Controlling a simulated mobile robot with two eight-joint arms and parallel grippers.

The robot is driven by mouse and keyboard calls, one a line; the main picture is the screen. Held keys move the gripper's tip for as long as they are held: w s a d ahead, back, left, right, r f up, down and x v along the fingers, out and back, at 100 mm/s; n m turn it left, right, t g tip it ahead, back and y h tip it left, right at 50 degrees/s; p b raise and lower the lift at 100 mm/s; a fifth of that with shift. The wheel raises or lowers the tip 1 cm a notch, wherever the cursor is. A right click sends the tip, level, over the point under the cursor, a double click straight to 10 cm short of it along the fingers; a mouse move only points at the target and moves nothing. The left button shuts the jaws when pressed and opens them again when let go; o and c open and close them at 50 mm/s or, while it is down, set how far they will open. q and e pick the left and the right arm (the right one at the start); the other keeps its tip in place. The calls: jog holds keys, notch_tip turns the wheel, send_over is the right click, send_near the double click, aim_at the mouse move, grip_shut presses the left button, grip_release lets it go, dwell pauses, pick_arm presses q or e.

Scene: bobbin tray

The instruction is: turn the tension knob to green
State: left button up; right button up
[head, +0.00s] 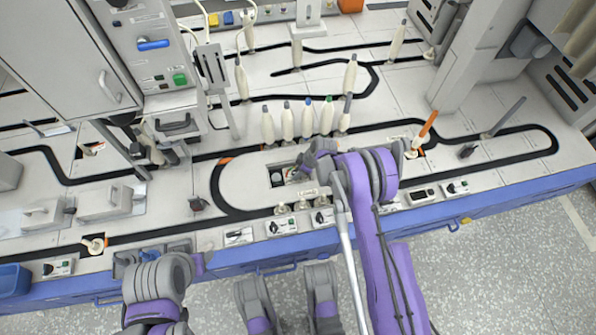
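Several small panels with dark knobs line the table's front edge, among them one knob (274,227) left of my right arm, another (320,217) close beside that arm, and one (453,188) farther right. I cannot tell which is the tension knob, and no green mark is clear on them. My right gripper (304,166) is over the pale table, beside a dark square recess (277,176) with a small fitting inside. Its fingers are too small and dark to judge. My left arm is low at the left front; its gripper cannot be made out clearly.
A row of pale bobbins (287,122), some with coloured tips, stands behind my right gripper. A grey cabinet (140,45) with a green button (180,79) stands back left. Dark track loops across the table.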

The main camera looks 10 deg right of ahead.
grip_shut()
jog(key=shift+m, duration=0.3)
jog(key=m+h, duration=0.1)
jog(key=m, duration=0.1)
jog(key=m+t, duration=0.1)
jog(key=m, duration=0.2)
jog(key=shift+s+a+t+h+p, duration=0.2)
jog(key=shift+t+h+p, duration=0.1)
jog(key=shift+h+p, duration=0.1)
jog(key=m+h, duration=0.1)
jog(key=m, duration=0.2)
jog(key=m+h, duration=0.1)
jog(key=m, duration=0.2)
jog(key=shift+a+m+t, duration=0.15)
jog(key=shift+m+t, duration=0.15)
jog(key=o, duration=0.6)
grip_release()
